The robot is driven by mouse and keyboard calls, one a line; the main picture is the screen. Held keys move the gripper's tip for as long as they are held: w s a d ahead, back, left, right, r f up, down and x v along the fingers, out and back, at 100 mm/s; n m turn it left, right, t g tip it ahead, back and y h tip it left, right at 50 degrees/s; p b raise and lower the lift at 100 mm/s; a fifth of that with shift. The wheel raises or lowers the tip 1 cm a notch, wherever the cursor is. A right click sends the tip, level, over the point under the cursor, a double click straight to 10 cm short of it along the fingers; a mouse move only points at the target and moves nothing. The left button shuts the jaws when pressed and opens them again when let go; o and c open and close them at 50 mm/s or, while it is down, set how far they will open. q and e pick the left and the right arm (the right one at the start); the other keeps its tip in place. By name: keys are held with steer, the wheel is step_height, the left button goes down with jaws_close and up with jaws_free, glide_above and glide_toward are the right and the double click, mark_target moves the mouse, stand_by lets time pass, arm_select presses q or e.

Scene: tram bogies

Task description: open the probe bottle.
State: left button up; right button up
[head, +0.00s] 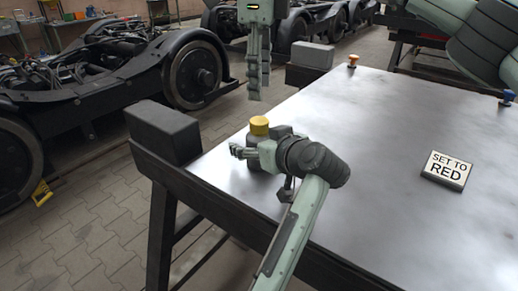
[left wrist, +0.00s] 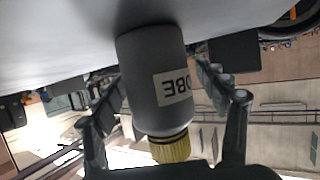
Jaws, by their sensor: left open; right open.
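The probe bottle is a grey cylinder with a yellow cap (head: 259,125) on top, standing upright near the left corner of the metal table. In the head view my left gripper (head: 246,153) hides most of its body. In the left wrist view the bottle (left wrist: 150,75) appears upside down, with a partly visible label and the yellow cap (left wrist: 170,147) on. My left gripper is open, with its fingers on either side of the bottle and gaps visible. My right gripper (head: 258,92) is open, pointing down above and behind the bottle, apart from the cap.
The metal table (head: 340,150) is mostly clear. A "SET TO RED" sign (head: 447,170) lies at the right. A dark block (head: 163,131) sits at the left edge and another block (head: 311,54) at the back. Small knobs stand at the far edge. Bogies (head: 120,70) stand behind.

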arm_select(q)
steer(key=shift+x, duration=0.8)
jaws_close()
stand_by(0.5)
